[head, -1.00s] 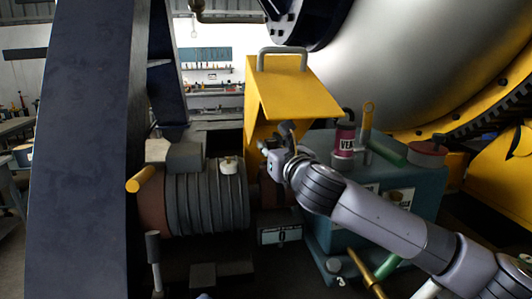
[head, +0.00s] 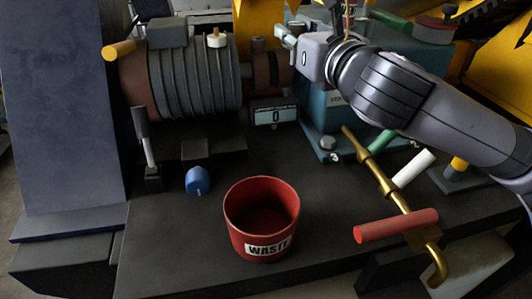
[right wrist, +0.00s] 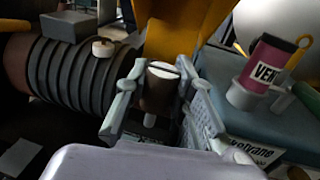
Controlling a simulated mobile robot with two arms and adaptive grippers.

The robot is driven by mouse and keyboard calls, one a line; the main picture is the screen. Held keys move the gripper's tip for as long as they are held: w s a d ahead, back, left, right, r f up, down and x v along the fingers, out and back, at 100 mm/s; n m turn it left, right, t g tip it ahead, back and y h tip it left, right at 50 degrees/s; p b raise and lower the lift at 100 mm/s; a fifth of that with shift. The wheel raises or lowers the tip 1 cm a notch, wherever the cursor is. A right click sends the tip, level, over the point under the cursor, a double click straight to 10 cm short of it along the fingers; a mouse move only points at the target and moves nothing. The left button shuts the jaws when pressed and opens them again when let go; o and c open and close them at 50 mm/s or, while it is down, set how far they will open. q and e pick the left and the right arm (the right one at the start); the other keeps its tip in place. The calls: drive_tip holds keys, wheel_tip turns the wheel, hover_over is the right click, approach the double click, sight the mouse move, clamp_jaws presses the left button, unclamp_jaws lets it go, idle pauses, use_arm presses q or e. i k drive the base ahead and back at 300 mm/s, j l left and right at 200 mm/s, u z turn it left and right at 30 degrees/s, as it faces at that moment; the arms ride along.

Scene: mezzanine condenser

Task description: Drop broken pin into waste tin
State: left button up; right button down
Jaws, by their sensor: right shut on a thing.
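The red waste tin (head: 237,238) stands upright and open on the dark bench in the head view, with a WASTE label on its front. It looks empty. My right gripper (head: 308,22) is far above and behind the tin, near the brown coupling (head: 265,68). In the right wrist view, its fingers (right wrist: 156,92) are closed around a small piece, the broken pin. A brown cylinder with a pale top (right wrist: 158,86) shows between them, and I cannot clearly separate pin from coupling behind. My left gripper is not in view.
A ribbed motor (head: 192,75) and a teal pump housing (head: 345,105) stand behind the tin. A lever (head: 145,135) and a blue knob (head: 198,181) are at its left. A brass pipe with a red handle (head: 396,226) lies to its right. The space above the tin is clear.

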sight(263, 231)
drive_tip(key=k+l+u, duration=0.1)
drive_tip(key=k+l, duration=0.15)
drive_tip(key=k, duration=0.15)
drive_tip(key=k+l+u, duration=0.15)
drive_tip(key=k, duration=0.2)
drive_tip(key=k+l+u, duration=0.1)
drive_tip(key=k, duration=0.3)
drive_tip(key=l, duration=0.1)
